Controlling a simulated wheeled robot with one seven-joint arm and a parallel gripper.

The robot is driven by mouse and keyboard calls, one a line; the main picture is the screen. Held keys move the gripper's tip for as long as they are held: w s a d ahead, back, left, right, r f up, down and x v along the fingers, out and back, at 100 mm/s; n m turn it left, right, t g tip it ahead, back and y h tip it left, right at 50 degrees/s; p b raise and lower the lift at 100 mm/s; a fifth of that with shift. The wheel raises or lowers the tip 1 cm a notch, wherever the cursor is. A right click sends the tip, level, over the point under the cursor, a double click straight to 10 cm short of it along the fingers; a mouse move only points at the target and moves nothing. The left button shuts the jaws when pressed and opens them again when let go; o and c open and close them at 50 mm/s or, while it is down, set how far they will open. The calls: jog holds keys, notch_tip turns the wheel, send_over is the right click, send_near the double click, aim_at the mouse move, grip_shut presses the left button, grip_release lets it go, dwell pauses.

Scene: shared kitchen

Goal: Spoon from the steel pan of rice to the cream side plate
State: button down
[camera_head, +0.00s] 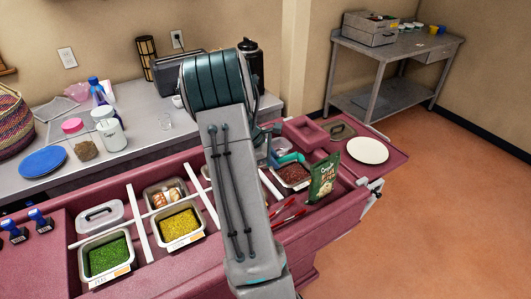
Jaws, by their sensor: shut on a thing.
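A round, pale cream plate (367,150) lies flat and looks empty on the right end of the maroon counter. My raised arm fills the middle of the view, and its end with the gripper is hidden behind the arm links. No spoon can be made out for sure. A teal piece (290,158) shows just right of my arm, at the back edge of a pan of dark red food (293,176); I cannot tell what it is. I cannot pick out a pan of rice; my arm covers part of the pan row.
Pans of green (107,258) and yellow food (180,225) sit left of my arm. A green packet (324,178) stands upright between the red-food pan and the plate. Red-handled tongs (290,214) lie in front. A blue plate (43,162) and jars stand on the back counter.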

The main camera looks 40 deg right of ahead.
jog(key=w+a+f+g+h+b, duration=0.1)
jog(key=w+a+f+b, duration=0.1)
jog(key=f+b, duration=0.4)
jog(key=w+a+f+g+h+b, duration=0.15)
jog(key=f+b, duration=0.25)
jog(key=f, duration=0.4)
jog(key=s+d+r+t+y+p, duration=0.1)
jog(key=r+p, duration=0.2)
jog(key=s+r+t+y+p, duration=0.1)
jog(key=r+p, duration=0.2)
jog(key=r, duration=0.1)
jog(key=d+r+t+y+p, duration=0.1)
jog(key=r+p, duration=0.2)
jog(key=r, duration=0.1)
jog(key=shift+s+d+t, duration=0.25)
jog(key=shift+s+d, duration=0.1)
jog(key=shift+s, duration=0.05)
jog(key=shift+s+d+r+t+y+p, duration=0.25)
jog(key=shift+s+r+t+y+p, duration=0.1)
jog(key=shift+r+p, duration=0.35)
